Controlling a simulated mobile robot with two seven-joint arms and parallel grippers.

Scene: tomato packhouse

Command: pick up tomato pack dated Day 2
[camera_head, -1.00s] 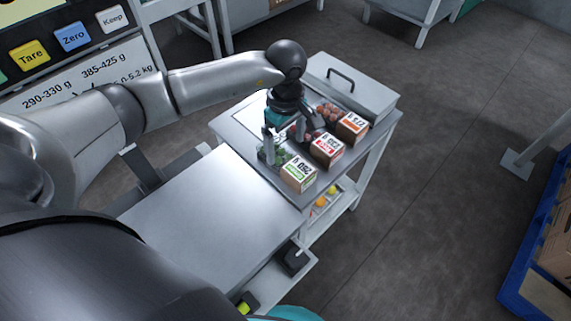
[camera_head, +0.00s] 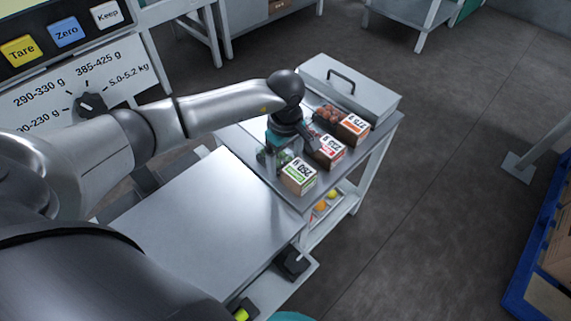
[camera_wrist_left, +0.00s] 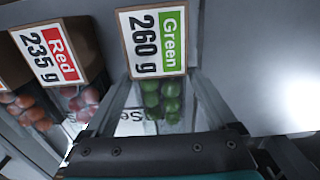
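Three boxed tomato packs with clear ends stand in a row on a small metal table. The nearest is the green pack (camera_head: 299,176), with green tomatoes; its label reads "Green 260 g" in the left wrist view (camera_wrist_left: 155,42). Behind it are the red pack (camera_head: 331,151), labelled "Red 235 g" (camera_wrist_left: 48,52), and an orange-labelled pack (camera_head: 353,128). No date is readable on any pack. My left gripper (camera_head: 289,151) is low over the green pack's tomato end. In its wrist view the open fingers (camera_wrist_left: 160,76) lie on either side of that end; contact is unclear. My right gripper is out of view.
The metal table (camera_head: 384,135) has a lidded steel box (camera_head: 350,84) at its back. A bare steel work surface (camera_head: 200,220) lies nearer me on the left. Fruit sits on a lower shelf (camera_head: 318,222). A control panel (camera_head: 62,55) stands at the upper left.

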